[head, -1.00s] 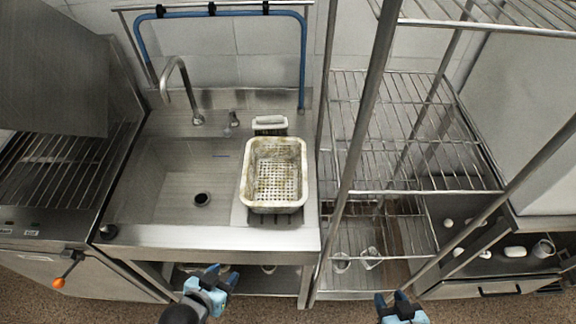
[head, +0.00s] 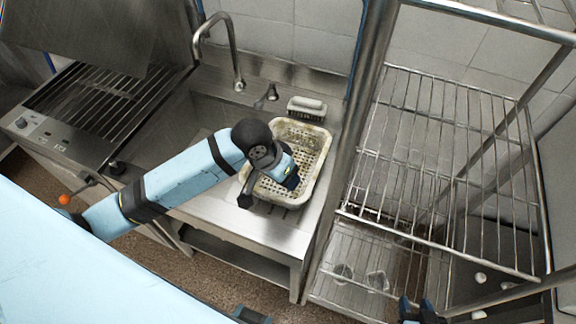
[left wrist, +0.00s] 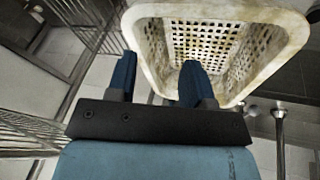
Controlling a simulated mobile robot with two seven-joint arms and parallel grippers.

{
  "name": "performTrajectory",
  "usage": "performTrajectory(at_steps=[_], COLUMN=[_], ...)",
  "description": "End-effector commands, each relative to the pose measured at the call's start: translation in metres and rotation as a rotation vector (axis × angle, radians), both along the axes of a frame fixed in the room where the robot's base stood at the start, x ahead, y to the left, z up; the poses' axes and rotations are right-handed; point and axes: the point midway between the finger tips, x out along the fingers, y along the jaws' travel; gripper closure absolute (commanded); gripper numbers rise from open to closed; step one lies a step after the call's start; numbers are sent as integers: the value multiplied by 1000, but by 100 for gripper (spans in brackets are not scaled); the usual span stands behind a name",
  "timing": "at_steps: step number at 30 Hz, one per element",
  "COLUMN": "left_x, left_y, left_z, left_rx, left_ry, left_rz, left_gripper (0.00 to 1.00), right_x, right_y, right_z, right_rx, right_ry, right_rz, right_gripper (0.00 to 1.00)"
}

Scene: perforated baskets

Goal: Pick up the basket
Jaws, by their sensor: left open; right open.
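The basket (head: 321,160) is an off-white, stained, perforated rectangular tub on the steel counter to the right of the sink. My left gripper (head: 290,181) is over the basket's near part in the head view, with the arm hiding some of its left side. In the left wrist view the basket (left wrist: 215,12) fills the upper right. My left gripper (left wrist: 159,62) is open there, one finger by the outside of the basket wall and the other over its inside; contact cannot be told. My right gripper (head: 422,309) is open and empty at the bottom edge, low and far from the basket.
A brush with a pale handle (head: 306,104) stands just behind the basket. A faucet (head: 218,45) rises at the back of the sink. A wire shelf rack (head: 430,150) with metal posts stands close on the right. A grill (head: 85,105) is at the left.

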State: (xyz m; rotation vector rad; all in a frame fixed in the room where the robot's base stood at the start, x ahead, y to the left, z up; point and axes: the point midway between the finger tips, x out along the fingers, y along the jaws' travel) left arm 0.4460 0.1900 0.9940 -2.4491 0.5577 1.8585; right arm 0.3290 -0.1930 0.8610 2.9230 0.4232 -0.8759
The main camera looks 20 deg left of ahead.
Motion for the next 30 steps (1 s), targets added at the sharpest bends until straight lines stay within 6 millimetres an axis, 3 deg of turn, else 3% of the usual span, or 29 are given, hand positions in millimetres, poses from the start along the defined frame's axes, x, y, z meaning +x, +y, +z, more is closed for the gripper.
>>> performTrajectory(at_steps=[1, 9, 15, 19, 23, 30], left_x=[15, 67, 89, 95, 96, 95], left_y=[9, 68, 109, 122, 126, 125], left_z=[7, 44, 73, 82, 74, 27], left_rx=[27, 151, 216, 233, 238, 238], left_ry=[20, 170, 247, 272, 282, 283], left_rz=[8, 146, 268, 312, 326, 324], left_gripper=[53, 53, 53, 53, 53, 53], right_x=[0, -2, -2, -2, -2, 0], right_y=[1, 1, 1, 0, -1, -1], right_z=[-1, -6, -9, -10, -9, -5], right_rx=[1, 2, 0, -1, -1, -1], right_ry=[0, 5, 7, 8, 7, 3], right_rz=[0, 0, -2, -3, -3, -2], right_gripper=[58, 58, 58, 58, 58, 58])
